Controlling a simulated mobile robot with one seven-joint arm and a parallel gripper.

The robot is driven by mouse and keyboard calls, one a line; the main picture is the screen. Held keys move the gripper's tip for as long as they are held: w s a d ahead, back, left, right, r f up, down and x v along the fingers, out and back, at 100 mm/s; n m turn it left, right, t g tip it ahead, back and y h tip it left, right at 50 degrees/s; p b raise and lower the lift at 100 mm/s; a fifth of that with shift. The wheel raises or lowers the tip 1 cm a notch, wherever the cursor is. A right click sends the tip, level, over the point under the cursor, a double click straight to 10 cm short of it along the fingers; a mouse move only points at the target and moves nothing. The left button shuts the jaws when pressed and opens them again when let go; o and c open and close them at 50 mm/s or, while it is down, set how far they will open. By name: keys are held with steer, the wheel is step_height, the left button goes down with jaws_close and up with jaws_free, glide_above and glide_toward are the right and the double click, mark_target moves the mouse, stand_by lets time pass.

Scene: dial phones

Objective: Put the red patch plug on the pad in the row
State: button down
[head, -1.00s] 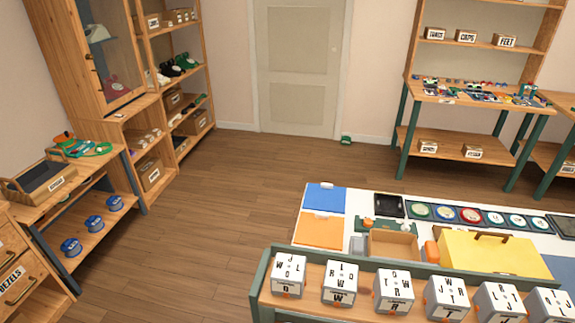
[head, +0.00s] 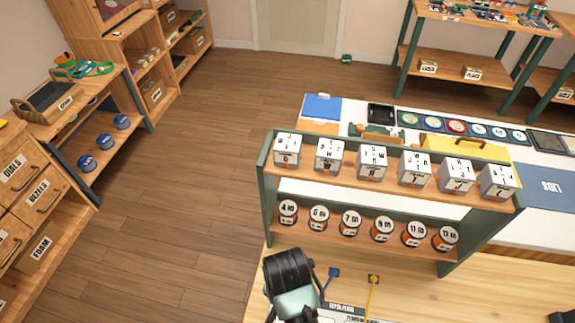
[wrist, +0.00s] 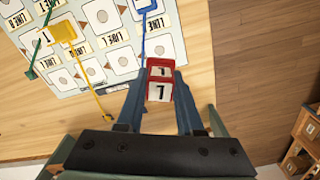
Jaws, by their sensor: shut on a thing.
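My gripper (wrist: 160,78) is shut on the red patch plug (wrist: 160,88), a red block whose pale faces bear a dark 7, held between the blue fingers in the wrist view. A pale board (wrist: 100,55) with white square pads and LINE labels lies on the wooden bench beyond it. A yellow plug (wrist: 62,31), a blue plug (wrist: 146,5) and a green plug (wrist: 31,74) with cords show on or by the board. In the head view, the blue plug (head: 334,271) and yellow plug (head: 374,279) show beside my arm's end; the red plug is hidden there.
Bare bench top (head: 480,290) lies to the right. Open floor (head: 180,200) lies to the left, with drawers (head: 38,195) beyond.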

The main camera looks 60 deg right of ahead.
step_height(320, 180, down, 6)
steer(key=shift+w+d+r, duration=0.1)
steer(key=shift+d+r, duration=0.05)
steer(key=shift+r, duration=0.1)
steer(key=shift+f, duration=2.25)
steer(key=shift+f, duration=0.1)
steer(key=c, duration=0.5)
jaws_free()
steer(key=shift+c, duration=0.2)
step_height(320, 180, up, 12)
steer(key=shift+r, duration=0.15)
